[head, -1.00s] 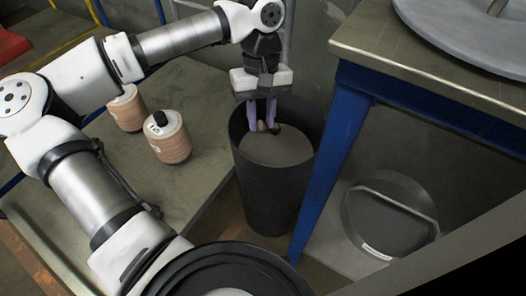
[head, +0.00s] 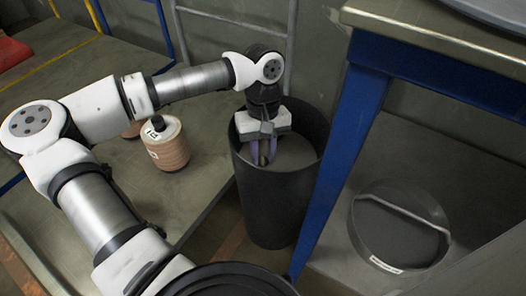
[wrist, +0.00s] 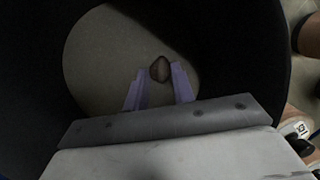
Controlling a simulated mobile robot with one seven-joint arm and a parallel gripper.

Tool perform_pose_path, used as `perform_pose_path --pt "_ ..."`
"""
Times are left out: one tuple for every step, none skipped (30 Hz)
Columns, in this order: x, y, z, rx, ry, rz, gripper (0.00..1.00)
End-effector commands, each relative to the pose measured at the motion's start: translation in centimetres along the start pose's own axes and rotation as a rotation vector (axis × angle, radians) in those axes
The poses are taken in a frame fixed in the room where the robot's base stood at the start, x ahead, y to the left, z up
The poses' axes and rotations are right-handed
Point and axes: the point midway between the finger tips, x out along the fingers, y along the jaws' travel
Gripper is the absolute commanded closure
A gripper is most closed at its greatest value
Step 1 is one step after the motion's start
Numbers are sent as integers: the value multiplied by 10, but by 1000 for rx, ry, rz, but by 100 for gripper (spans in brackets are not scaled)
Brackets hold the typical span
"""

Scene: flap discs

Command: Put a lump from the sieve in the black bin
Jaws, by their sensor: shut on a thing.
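The black bin (head: 270,205) stands on the floor in the middle of the head view. My gripper (head: 264,160) points down inside its mouth, with its purple fingers above the bin's grey inside. In the wrist view, a small brown lump (wrist: 160,69) shows at the fingertips of my gripper (wrist: 160,85). My gripper is shut on this lump, within the bin's rim. A round dark pan (head: 400,225) with a bar across it and a white label sits at the lower right. I cannot tell whether it is the sieve.
A blue-legged table (head: 350,130) stands close to the right of the bin, with a round grey object (head: 490,12) on top, cut off by the frame. A low grey table (head: 60,215) on the left bears a pinkish cylinder (head: 168,150) with a black knob and another behind my arm.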

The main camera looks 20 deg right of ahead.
Motion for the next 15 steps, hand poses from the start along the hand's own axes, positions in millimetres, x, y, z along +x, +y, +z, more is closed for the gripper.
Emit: perform_pose_path --pt "2 0 0 0 0 0 96" --pt "3 0 -1 0 0 0 96" --pt "4 0 -1 0 0 0 96" --pt "5 0 -1 0 0 0 96" --pt "6 0 -2 0 -1 0 96" --pt "8 1 -2 0 -1 0 96" --pt "9 1 -2 0 -1 0 96" --pt "10 1 -2 -1 -1 0 96" --pt "11 1 -3 -1 -1 0 96" --pt "13 1 -3 -1 -1 0 96" --pt "14 1 -3 -1 -2 0 96" --pt "15 1 -3 -1 -2 -1 96" --pt "15 1 -3 -1 -2 -1 96" --pt "15 1 -3 -1 -2 -1 96" --pt "15 1 -4 -1 -2 -1 74"
